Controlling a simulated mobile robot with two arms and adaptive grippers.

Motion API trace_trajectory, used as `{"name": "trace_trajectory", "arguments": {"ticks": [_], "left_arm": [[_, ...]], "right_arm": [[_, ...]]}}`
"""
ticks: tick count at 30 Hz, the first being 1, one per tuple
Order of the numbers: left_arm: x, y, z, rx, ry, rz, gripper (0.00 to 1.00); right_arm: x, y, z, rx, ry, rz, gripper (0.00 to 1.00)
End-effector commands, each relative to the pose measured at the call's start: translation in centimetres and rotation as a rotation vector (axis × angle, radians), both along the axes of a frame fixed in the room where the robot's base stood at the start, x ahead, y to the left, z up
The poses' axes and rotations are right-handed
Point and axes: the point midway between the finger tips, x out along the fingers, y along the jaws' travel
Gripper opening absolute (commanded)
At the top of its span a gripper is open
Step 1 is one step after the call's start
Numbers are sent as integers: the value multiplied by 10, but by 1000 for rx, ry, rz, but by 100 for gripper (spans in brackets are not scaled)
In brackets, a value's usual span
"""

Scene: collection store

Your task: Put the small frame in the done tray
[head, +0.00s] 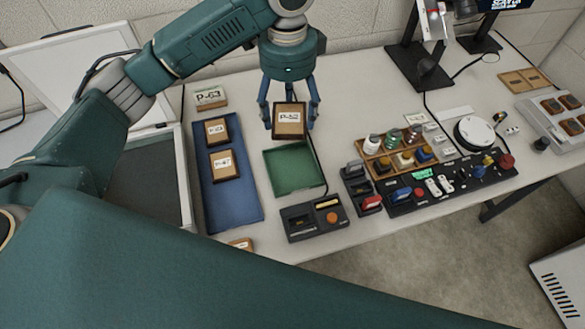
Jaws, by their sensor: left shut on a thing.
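My left gripper (289,112) is shut on a small wooden frame (289,131) with a white label that seems to read "P-52". It holds the frame just behind the green tray (283,183), which looks empty. I cannot tell whether the frame touches the table. A blue tray (232,205) to the left of the green one bears two similar labelled frames, one farther back (217,136) and one nearer (224,170). No wording on the trays shows which is the done tray. My right gripper is not in view.
A labelled block (211,100) stands behind the blue tray. A dark device with an orange button (315,219) sits in front of the green tray. A wooden rack of small bottles (396,155) and a black tool mat (450,185) lie to the right. Another small item (241,244) shows at the near edge.

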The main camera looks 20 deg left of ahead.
Motion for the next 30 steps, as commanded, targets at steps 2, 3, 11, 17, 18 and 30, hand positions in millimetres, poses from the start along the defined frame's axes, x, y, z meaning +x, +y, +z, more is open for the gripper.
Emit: {"name": "trace_trajectory", "arguments": {"ticks": [2, 3, 11, 17, 18, 30], "left_arm": [[4, -2, -2, 1, 4, -61, 41], [6, -3, -4, 2, 6, -81, 41], [5, -2, -54, 6, 13, -107, 41], [6, -2, -107, 6, 10, -106, 41], [5, -2, -117, 5, 11, -106, 41], [6, -3, -171, 4, 8, -107, 41]], "right_arm": [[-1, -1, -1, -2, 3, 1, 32], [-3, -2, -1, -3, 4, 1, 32], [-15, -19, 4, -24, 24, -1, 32], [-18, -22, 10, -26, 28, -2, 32], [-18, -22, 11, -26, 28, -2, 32], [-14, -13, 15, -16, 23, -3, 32]]}}
